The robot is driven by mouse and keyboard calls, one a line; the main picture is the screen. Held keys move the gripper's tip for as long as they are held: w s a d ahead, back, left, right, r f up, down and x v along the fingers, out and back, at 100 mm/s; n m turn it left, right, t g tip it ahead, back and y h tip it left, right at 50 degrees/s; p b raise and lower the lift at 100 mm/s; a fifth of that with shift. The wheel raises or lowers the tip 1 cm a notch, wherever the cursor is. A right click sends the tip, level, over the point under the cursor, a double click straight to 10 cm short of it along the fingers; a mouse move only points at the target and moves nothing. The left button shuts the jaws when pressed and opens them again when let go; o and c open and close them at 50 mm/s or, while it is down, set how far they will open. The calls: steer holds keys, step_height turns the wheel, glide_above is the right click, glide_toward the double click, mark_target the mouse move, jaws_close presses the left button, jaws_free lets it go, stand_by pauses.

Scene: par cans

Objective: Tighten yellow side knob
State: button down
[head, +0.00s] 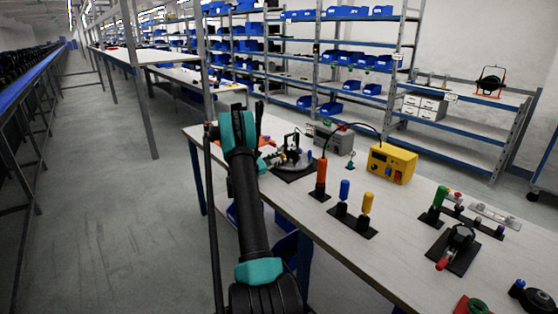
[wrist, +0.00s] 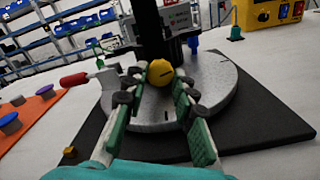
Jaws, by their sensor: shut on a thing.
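The yellow side knob (wrist: 160,73) is a round ball in the middle of the wrist view, in front of a dark upright post (wrist: 148,25). My gripper (wrist: 161,80) has its two green, black-padded fingers on either side of the knob and is shut on it. The post stands over a round grey disc (wrist: 215,95) on a black square base (wrist: 260,120). In the head view the same device (head: 291,160) stands on the table behind my arm. There the knob and my fingertips cannot be made out.
A red-handled part (wrist: 74,81) lies left of the disc, beside an orange plate (wrist: 22,125) with blue-grey knobs. A blue knob (wrist: 193,44) is behind right. A yellow box (head: 391,163) and several coloured-handle fixtures stand farther right on the table (head: 310,225).

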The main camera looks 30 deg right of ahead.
steer(key=c, duration=1.2)
jaws_free()
steer(key=shift+a, duration=0.15)
steer(key=a, duration=0.7)
steer(key=s+a, duration=0.1)
steer(key=a, duration=0.3)
steer(key=shift+a, duration=0.35)
